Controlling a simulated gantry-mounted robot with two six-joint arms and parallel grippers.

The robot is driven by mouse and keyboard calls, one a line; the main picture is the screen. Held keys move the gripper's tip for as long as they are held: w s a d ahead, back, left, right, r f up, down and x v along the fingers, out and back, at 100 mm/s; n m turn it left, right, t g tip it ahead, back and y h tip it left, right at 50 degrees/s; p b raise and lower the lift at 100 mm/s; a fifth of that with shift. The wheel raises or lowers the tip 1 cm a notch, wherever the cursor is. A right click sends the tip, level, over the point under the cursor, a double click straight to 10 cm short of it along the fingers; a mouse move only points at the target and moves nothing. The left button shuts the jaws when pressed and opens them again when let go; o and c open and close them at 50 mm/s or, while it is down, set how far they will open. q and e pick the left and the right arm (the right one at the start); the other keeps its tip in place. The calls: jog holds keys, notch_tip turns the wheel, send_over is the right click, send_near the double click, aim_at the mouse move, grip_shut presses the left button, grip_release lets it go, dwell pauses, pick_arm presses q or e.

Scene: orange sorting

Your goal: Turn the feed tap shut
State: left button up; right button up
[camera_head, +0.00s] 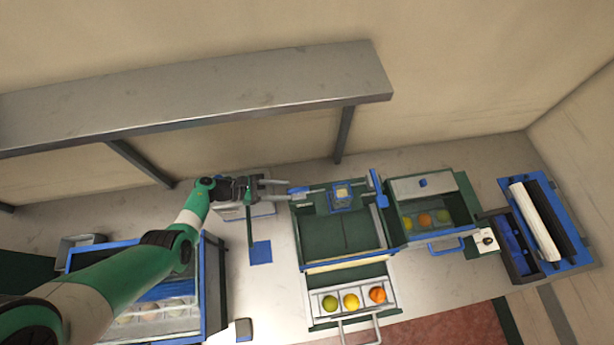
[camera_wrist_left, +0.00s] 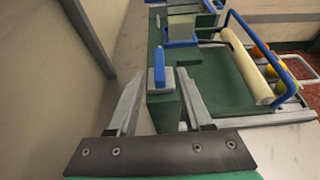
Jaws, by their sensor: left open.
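What looks like the feed tap, a blue lever (camera_wrist_left: 158,65) on a dark green block, stands ahead of my left gripper (camera_wrist_left: 160,92) in the left wrist view. The lever points upward in that picture, and the block lies between the two spread fingertips. Contact with either finger cannot be made out. In the head view my left gripper (camera_head: 288,190) points right, with its tips beside the small blue lever (camera_head: 299,190) at the back left corner of the green sorting station. The gripper is open and empty. My right gripper is out of view.
A grey shelf (camera_head: 200,95) hangs along the wall behind my left arm. The green station (camera_head: 330,235) has a front tray (camera_head: 318,312) with several fruits. A blue-handled box (camera_head: 437,190) stands to its right. Bare counter (camera_head: 285,285) lies left of the tray.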

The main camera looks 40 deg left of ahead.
aim_at(307, 190)
pick_arm(q)
jog(key=b+x, duration=0.3)
jog(key=x, duration=0.5)
jog(key=shift+w+f, duration=0.15)
jog(key=shift+f, duration=0.1)
jog(key=shift+w+d, duration=0.2)
jog(key=shift+w, duration=0.1)
grip_shut()
